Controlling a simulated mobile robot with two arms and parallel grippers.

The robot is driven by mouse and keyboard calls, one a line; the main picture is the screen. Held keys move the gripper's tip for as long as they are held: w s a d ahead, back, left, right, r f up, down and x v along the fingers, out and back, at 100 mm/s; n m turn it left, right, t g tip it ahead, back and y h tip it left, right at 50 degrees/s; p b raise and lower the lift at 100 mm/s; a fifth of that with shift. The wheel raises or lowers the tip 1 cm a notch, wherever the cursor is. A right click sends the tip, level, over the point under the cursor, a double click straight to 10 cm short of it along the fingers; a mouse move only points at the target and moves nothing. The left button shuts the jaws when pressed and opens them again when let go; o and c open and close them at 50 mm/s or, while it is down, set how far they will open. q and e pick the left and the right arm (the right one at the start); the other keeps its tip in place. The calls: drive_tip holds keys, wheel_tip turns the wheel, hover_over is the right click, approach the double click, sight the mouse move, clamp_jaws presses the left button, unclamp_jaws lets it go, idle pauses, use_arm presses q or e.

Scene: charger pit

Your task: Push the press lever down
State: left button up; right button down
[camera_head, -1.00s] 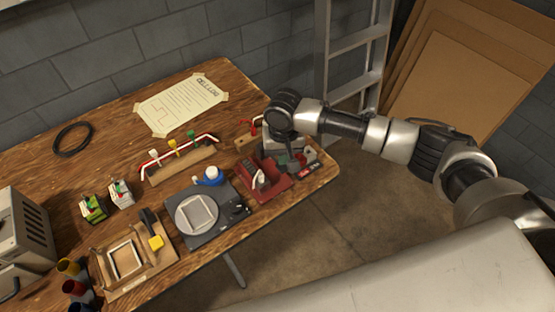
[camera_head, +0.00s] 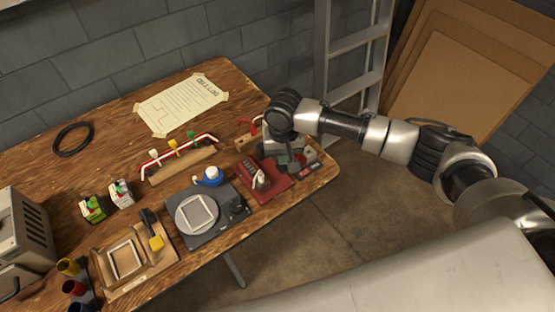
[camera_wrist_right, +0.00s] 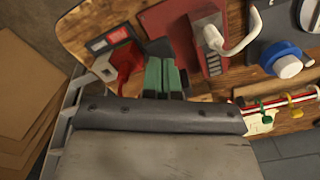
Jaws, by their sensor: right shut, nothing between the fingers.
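A red press-like device (camera_head: 271,185) stands near the table's right end, with a pale bent lever (camera_head: 259,180) on it. The wrist view shows its red body (camera_wrist_right: 207,42) and the lever (camera_wrist_right: 244,35), raised and curved. My right gripper (camera_head: 297,164) is low over the table's right corner, just right of the device. Its green-padded fingers (camera_wrist_right: 163,75) are shut and empty, apart from the lever. Whether the fingertips touch anything below is unclear. My left gripper is not in view.
A grey plate with a round disc (camera_head: 187,226) and a blue-white bottle (camera_head: 210,177) stand left of the device. Beside my fingers is a small red part with a pale block (camera_wrist_right: 107,68). A wooden rack (camera_head: 180,165) is behind. A ladder (camera_head: 352,80) stands beyond the table.

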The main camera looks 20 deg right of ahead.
sight(283, 169)
drive_tip(key=shift+f, duration=0.1)
drive_tip(key=shift+f, duration=2.75)
drive_tip(key=shift+s, duration=0.1)
wheel_tip(283, 169, up, 9)
drive_tip(key=p, duration=1)
drive_tip(key=shift+f, duration=0.1)
